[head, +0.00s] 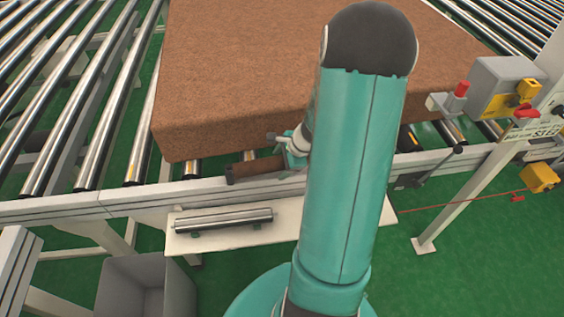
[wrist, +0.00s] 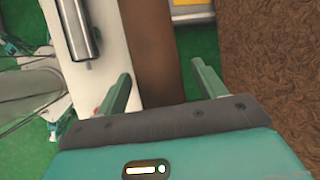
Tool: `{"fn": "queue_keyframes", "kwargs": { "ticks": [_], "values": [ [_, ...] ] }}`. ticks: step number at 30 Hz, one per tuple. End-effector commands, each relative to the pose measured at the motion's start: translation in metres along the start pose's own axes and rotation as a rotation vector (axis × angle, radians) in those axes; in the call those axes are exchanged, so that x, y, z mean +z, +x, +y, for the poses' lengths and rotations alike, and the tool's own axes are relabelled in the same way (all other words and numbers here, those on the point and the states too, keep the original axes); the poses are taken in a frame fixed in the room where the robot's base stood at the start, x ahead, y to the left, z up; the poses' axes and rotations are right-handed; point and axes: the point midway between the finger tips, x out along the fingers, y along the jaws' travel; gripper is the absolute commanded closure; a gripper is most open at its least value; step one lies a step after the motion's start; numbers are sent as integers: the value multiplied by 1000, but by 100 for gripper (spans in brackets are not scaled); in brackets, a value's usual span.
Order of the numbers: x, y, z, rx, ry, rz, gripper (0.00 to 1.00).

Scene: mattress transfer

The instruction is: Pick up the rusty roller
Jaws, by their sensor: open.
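The rusty roller (head: 258,168) is a dull brown bar at the conveyor's near edge, in front of the brown mattress. In the wrist view the rusty roller (wrist: 158,45) runs lengthwise between my fingers. My gripper (head: 288,146) is at the roller's right end in the head view, partly hidden by my arm. In the wrist view my gripper (wrist: 163,83) is open, with one finger on each side of the roller and visible gaps beside it. I cannot tell how far the fingertips reach down along the roller.
A clean silver roller (head: 222,218) lies on a white shelf (head: 283,231) below the rail. The mattress (head: 235,75) lies on the conveyor close behind my gripper. A grey bin (head: 125,292) stands at lower left. A control box (head: 497,88) is at right.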

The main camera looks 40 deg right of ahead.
Motion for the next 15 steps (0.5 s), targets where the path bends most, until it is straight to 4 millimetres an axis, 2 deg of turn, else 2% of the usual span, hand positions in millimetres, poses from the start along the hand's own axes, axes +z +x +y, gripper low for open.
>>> {"fn": "queue_keyframes", "kwargs": {
  "ticks": [3, 13, 15],
  "values": [
    [0, 0, 0, 0, 0, 0, 30],
    [0, -1, 0, 0, 0, 0, 95],
    [0, -1, -1, -2, 0, 0, 98]
  ]
}}
